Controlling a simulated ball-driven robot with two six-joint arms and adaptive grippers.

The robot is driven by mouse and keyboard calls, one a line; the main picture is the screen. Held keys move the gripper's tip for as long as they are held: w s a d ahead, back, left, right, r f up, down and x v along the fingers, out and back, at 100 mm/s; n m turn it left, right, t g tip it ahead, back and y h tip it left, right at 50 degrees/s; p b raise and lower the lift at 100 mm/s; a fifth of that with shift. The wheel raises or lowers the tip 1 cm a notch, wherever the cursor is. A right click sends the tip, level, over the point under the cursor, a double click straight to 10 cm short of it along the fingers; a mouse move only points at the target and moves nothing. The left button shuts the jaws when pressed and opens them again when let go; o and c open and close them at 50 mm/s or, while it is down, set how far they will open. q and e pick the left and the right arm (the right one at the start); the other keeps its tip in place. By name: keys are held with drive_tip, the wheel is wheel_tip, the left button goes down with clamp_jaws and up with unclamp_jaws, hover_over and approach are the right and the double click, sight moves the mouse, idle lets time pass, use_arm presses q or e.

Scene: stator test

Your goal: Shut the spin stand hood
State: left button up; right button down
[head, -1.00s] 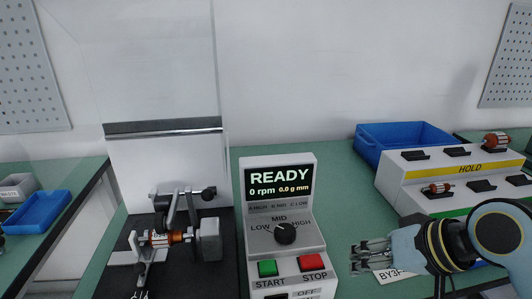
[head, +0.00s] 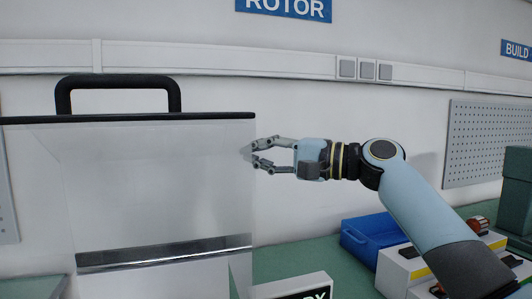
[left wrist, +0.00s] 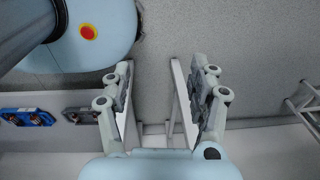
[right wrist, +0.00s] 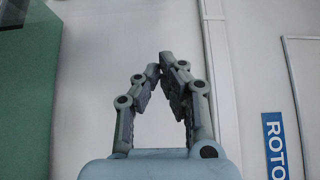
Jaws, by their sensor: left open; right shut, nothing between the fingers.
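The clear spin stand hood (head: 160,190) stands raised at the left of the head view. Its black top edge carries a black bar handle (head: 118,80), and a dark metal strip crosses its lower part. My right gripper (head: 250,151) is shut and empty, its fingertips just beside the hood's right edge, below the top edge; I cannot tell whether they touch it. It also shows shut in the right wrist view (right wrist: 163,62). My left gripper (left wrist: 162,65) is open and empty in the left wrist view, away from the hood. The rotor stand under the hood is out of view.
The control box (head: 295,288) shows only its top at the bottom edge. A blue bin (head: 365,238) and the white rack (head: 405,268) stand on the green bench at right. A pegboard (head: 485,140) hangs behind.

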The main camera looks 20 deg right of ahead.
drive_tip(key=p+x, duration=0.1)
drive_tip(key=x, duration=0.4)
use_arm(q)
drive_tip(key=shift+w+a+r+p, duration=0.15)
drive_tip(key=shift+w+r+p, duration=0.1)
drive_tip(key=shift+r, duration=0.25)
drive_tip(key=shift+w+a+r+p, duration=0.2)
drive_tip(key=shift+r+p, duration=0.1)
drive_tip(key=shift+r, duration=0.2)
drive_tip(key=shift+w+a+r+p, duration=0.15)
drive_tip(key=shift+w+r+p, duration=0.1)
drive_tip(key=shift+r, duration=0.25)
use_arm(e)
drive_tip(key=shift+s+a+f, duration=0.1)
drive_tip(key=shift+s, duration=1.9)
